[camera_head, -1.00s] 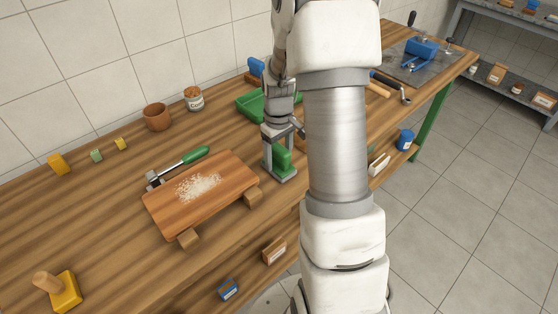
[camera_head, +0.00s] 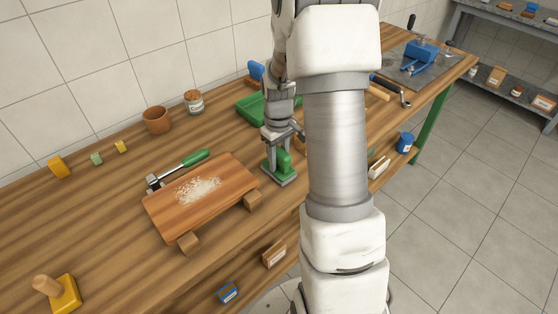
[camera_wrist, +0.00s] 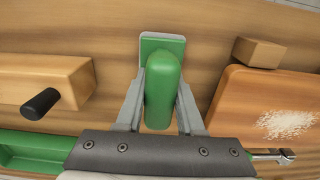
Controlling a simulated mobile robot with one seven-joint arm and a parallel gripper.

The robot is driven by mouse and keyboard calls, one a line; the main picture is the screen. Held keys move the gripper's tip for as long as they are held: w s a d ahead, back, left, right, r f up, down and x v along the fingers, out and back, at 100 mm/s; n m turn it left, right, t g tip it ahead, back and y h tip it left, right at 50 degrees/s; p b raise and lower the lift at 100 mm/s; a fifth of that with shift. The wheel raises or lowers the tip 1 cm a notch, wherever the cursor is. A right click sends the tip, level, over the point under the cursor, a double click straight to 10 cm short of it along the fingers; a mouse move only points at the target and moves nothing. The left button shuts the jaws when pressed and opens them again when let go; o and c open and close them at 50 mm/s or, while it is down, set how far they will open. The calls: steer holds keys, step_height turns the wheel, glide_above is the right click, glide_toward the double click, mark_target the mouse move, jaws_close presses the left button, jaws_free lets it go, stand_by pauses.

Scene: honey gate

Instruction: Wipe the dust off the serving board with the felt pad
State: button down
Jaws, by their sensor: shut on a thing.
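The felt pad (camera_head: 284,174) has a green handle on a flat base with a grey layer, and stands on the bench right of the serving board. My gripper (camera_head: 278,158) is around its handle from above; in the wrist view the fingers (camera_wrist: 161,100) are shut on the green handle (camera_wrist: 160,85). The serving board (camera_head: 225,176) is a brown plank raised on wooden blocks. A patch of pale dust (camera_head: 198,190) lies on its middle. The board's edge (camera_wrist: 232,95) and dust (camera_wrist: 286,123) show at the right of the wrist view.
A green-handled metal tool (camera_head: 180,168) lies close behind the board. A green tray (camera_head: 249,106) is behind my gripper. A brown cup (camera_head: 157,119), a jar (camera_head: 194,101) and small blocks stand toward the wall. A yellow block with a wooden knob (camera_head: 66,292) stands front left.

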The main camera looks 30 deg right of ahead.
mark_target(279, 149)
steer(key=shift+r+p, duration=2.5)
steer(key=shift+r, duration=0.95)
steer(key=shift+r, duration=0.1)
step_height(279, 149, up, 5)
steer(key=p, duration=0.4)
steer(key=w+a+f+n, duration=0.1)
steer(key=a+n, duration=1.7)
steer(key=a, duration=1)
steer(key=shift+w+a, duration=0.25)
steer(key=shift+w, duration=0.05)
steer(key=shift+p, duration=0.35)
